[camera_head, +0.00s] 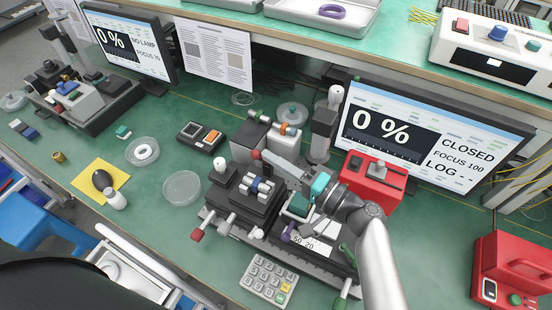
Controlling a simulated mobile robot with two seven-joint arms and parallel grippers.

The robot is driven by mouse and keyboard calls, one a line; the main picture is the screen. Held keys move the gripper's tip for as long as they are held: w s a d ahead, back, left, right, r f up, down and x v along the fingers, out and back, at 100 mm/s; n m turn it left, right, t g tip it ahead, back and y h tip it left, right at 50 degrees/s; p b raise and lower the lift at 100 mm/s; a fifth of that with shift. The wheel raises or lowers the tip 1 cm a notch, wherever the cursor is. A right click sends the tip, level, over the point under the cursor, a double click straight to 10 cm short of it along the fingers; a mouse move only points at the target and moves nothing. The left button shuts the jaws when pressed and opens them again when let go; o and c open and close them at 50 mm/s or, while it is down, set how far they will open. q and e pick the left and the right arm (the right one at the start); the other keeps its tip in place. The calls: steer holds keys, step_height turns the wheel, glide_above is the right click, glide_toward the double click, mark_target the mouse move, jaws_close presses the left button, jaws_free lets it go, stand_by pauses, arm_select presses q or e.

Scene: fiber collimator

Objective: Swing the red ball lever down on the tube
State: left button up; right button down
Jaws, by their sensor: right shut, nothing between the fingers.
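A red ball (256,154) shows just past the tip of my right gripper (266,158). The tip is close to the ball; I cannot tell whether they touch. The gripper comes in from the right and is shut. It hides most of the lever's arm, so its angle is unclear. My left gripper is not in view.
A red box (368,182) and a monitor (432,135) reading CLOSED stand to the right. A keypad (268,281) lies in front. Clear dishes (182,188) and a yellow sheet (86,184) lie left. A dark post (322,135) rises behind the gripper.

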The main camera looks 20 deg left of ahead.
steer(key=shift+s+a+f+n+y+b, duration=0.2)
steer(key=shift+s+f+n+b, duration=0.6)
steer(key=shift+b, duration=1.5)
steer(key=shift+s+a+f+n+y+b, duration=0.15)
steer(key=shift+s+f+n+b, duration=0.65)
steer(key=shift+b, duration=1.55)
steer(key=shift+s+a+f+n+y+b, duration=0.2)
steer(key=shift+s+f+n+b, duration=0.6)
steer(key=shift+b, duration=1.5)
